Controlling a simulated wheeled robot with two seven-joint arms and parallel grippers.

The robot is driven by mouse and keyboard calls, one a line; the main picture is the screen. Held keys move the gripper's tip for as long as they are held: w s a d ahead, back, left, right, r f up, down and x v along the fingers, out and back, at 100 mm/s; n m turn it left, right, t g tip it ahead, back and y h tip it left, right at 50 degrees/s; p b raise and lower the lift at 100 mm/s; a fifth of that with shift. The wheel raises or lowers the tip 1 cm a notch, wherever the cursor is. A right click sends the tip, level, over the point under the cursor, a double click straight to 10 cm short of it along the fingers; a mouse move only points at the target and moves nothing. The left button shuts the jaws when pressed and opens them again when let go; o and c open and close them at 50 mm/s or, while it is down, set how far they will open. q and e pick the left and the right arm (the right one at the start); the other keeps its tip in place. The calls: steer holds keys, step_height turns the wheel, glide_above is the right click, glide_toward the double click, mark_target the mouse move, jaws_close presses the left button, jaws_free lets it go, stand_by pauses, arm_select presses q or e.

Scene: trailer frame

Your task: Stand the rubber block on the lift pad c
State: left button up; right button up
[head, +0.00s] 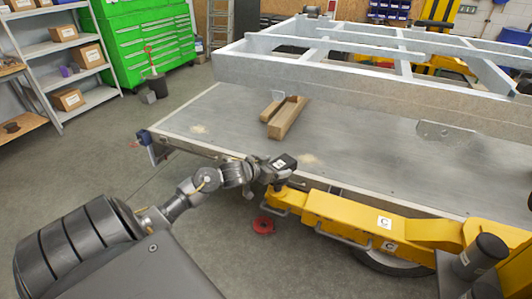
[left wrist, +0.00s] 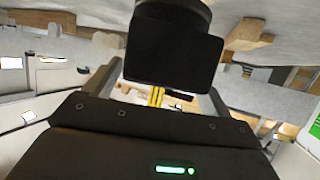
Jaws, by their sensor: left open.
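The black rubber block (head: 286,161) is at the tip of the yellow lift arm marked C (head: 350,213). In the left wrist view the block (left wrist: 172,48) is large and dark, against a round dark pad, lift pad c (left wrist: 185,5), at the top edge. The block looks seated on this pad, but the contact is partly hidden. My left gripper (head: 266,172) is just left of the block. Its grey fingers show on either side below the block in the left wrist view, open and apart from it. My right gripper is not in view.
A grey steel trailer frame (head: 320,75) spans the back above a flat grey bed (head: 370,140). Wooden blocks (head: 285,120) lie on the bed. A red ring-shaped item (head: 263,225) is on the floor below the arm. The floor at left is mostly open.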

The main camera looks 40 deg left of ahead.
arm_select(q)
steer(key=v, duration=1.1)
steer(key=shift+s+b, duration=0.2)
steer(key=shift+b, duration=0.1)
steer(key=s+f+n+g+y, duration=0.1)
steer(key=s+f+g, duration=0.3)
steer(key=f, duration=1.4)
steer(key=s+f+n+g+y, duration=0.1)
steer(key=s+f, duration=0.5)
steer(key=f, duration=1.2)
steer(key=s+d+f+g, duration=0.3)
steer(key=s+d+f, duration=0.3)
steer(key=s+f, duration=0.55)
steer(key=s+d+f+m+g, duration=0.1)
steer(key=s+d+f, duration=0.2)
steer(key=s, duration=0.3)
steer(key=s+d+f+m+g, duration=0.1)
steer(key=s+d+f+g, duration=0.1)
steer(key=s+d+f, duration=0.2)
steer(key=s+d+f+m+g+h, duration=0.1)
steer(key=s+d+f, duration=0.2)
steer(key=s+d, duration=0.3)
steer(key=s, duration=0.3)
steer(key=shift+s+d+f+m, duration=0.2)
steer(key=shift+s+f+m, duration=0.05)
steer(key=shift+f+m, duration=0.15)
